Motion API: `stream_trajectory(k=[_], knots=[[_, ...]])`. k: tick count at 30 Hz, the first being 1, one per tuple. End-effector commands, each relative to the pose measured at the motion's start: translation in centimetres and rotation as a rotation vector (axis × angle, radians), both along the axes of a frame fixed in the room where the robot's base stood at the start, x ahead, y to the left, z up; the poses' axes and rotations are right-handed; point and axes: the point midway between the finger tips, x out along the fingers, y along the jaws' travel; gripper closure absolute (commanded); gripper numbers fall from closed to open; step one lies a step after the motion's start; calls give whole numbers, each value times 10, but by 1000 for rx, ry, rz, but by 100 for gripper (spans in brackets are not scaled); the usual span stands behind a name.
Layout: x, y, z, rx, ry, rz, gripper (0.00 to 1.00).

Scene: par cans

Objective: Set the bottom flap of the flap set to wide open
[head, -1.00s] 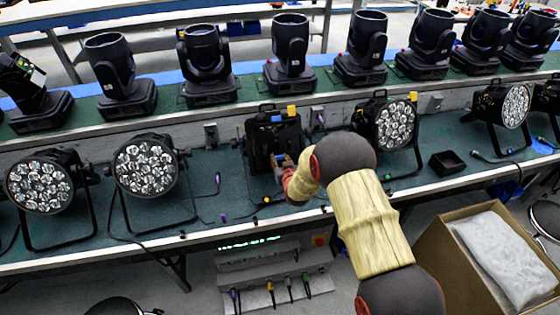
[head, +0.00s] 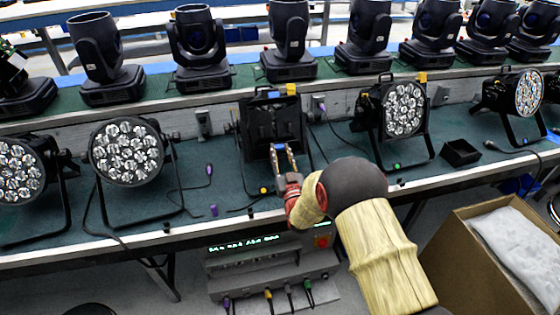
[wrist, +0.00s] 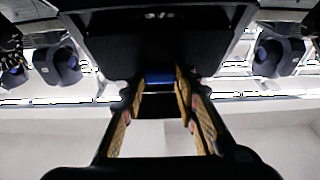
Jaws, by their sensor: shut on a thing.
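The flap set appears to be the black boxy fixture (head: 258,125) in the middle of the bench, with a yellow tag (head: 291,89) on top. My gripper (head: 284,148) reaches up to its front from below. In the wrist view, my two fingers (wrist: 161,80) are closed on a small blue piece (wrist: 160,76), just below a broad black panel (wrist: 155,48). The blue piece looks like a tab on a flap. I cannot tell which flap it belongs to or how far that flap is open.
Par cans with round lens faces stand left (head: 128,152) and right (head: 403,108) of the fixture. Moving heads (head: 290,40) line the shelf behind. A small black tray (head: 460,152) is on the bench. A cardboard box (head: 470,240) stands at lower right. Cables lie near the fixture.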

Motion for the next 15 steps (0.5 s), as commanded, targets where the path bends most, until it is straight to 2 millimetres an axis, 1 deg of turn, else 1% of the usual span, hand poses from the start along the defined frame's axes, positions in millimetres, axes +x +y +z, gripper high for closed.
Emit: stream_trajectory(k=[1, 15], knots=[[-1, 0, -10, 8, -29, 0, 95], [-11, -3, -18, 74, -258, 0, 95]])
